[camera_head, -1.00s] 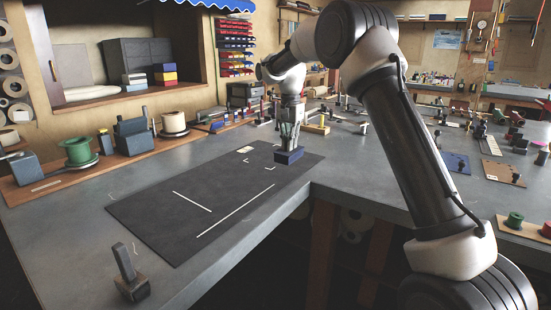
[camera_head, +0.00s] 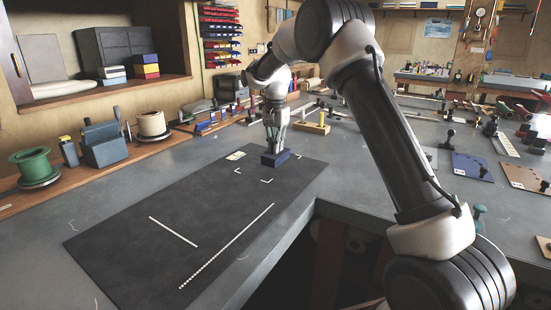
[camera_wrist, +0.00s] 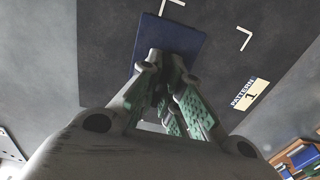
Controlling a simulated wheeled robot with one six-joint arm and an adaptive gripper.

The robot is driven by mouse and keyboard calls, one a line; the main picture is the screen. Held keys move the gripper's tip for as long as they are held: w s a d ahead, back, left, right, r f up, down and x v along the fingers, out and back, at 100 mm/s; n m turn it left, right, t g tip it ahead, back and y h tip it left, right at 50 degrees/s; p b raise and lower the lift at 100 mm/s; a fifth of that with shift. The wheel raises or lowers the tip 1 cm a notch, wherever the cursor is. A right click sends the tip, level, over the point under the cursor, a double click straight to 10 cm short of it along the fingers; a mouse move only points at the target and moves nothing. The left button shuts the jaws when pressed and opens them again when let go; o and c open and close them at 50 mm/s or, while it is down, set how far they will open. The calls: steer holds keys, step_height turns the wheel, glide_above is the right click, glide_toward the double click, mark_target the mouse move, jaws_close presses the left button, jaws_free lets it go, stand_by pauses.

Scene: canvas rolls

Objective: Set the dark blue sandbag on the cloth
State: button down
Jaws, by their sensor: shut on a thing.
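The dark blue sandbag (camera_head: 275,159) is a small flat block held under my gripper (camera_head: 275,148), over the far part of the dark grey cloth (camera_head: 130,245). My gripper points down and is shut on it. White corner marks on the cloth show near the bag. In the wrist view the sandbag (camera_wrist: 172,45) lies just beyond my fingers (camera_wrist: 165,95), which hide its near part. A corner mark shows to its right. I cannot tell whether the bag touches the cloth.
A "PATTERN 1" label (camera_head: 236,156) lies on the cloth left of the bag. A yellow-topped piece (camera_head: 312,126) stands behind. Spools, including a green one (camera_head: 31,166), line the back ledge. The bench edge (camera_head: 255,262) runs along the cloth's near right side.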

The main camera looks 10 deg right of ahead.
mark_target(276, 157)
steer(key=shift+f, duration=2.15)
steer(key=shift+f, duration=0.1)
steer(key=c, duration=1.6)
jaws_free()
steer(key=shift+f, duration=0.1)
